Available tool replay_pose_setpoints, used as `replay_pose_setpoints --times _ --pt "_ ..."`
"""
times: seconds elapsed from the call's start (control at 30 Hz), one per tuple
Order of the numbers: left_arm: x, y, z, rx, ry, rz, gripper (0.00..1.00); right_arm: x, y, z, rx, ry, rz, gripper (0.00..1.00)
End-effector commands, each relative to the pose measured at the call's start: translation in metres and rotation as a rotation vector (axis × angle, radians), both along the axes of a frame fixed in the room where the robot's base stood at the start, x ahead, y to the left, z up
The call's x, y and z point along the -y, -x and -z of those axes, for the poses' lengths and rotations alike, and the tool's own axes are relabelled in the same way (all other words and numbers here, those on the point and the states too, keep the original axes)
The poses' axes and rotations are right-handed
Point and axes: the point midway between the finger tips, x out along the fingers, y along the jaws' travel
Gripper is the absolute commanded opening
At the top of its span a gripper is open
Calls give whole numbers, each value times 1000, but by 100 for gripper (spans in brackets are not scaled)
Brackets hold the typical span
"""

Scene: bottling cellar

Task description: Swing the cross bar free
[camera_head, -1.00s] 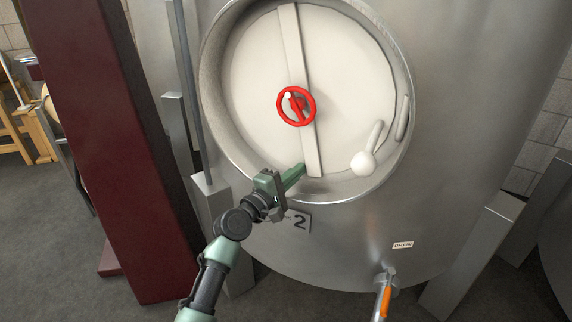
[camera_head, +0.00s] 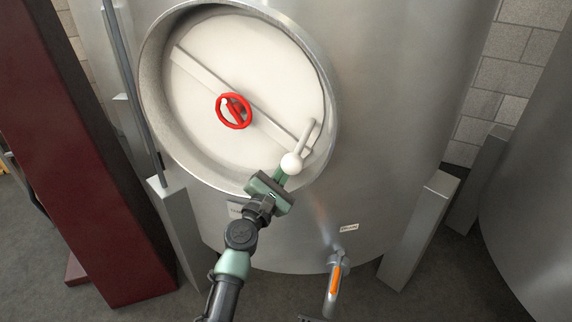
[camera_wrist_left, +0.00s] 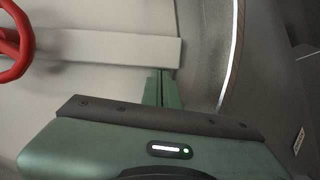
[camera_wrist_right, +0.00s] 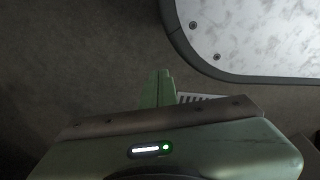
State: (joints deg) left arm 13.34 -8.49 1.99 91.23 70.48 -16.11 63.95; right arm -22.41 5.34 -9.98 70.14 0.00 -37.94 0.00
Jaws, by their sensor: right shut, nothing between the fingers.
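The pale cross bar (camera_head: 200,72) lies diagonally over the round white door (camera_head: 270,65) of the steel tank, from upper left to lower right. The red handwheel (camera_head: 234,111) sits at its middle. My left gripper (camera_head: 281,176) is at the bar's lower right end. In the left wrist view its shut fingers (camera_wrist_left: 163,77) are right beside the bar's edge (camera_wrist_left: 110,48), apparently against it, with nothing between them. My right gripper (camera_wrist_right: 162,76) is shut and empty, over the floor.
A steel rim (camera_head: 318,65) surrounds the door. An orange-handled drain valve (camera_head: 335,277) projects below right. A dark red post (camera_head: 85,170) stands left and steel legs (camera_head: 418,232) right. My base plate shows in the right wrist view.

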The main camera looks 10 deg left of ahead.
Motion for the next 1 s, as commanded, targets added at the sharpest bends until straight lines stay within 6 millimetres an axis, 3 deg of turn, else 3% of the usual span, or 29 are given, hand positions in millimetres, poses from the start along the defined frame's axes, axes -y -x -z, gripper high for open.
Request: replay_pose_setpoints --times 0.23,0.77,1.0 --pt "3 0 -7 4 -1 4 0 1 11 8 -7 1 -2 0" --pt "6 0 -11 11 1 10 0 2 11 10 -9 1 -3 0" --pt "6 -2 4 8 0 8 0 -3 -19 -14 18 -3 4 0"
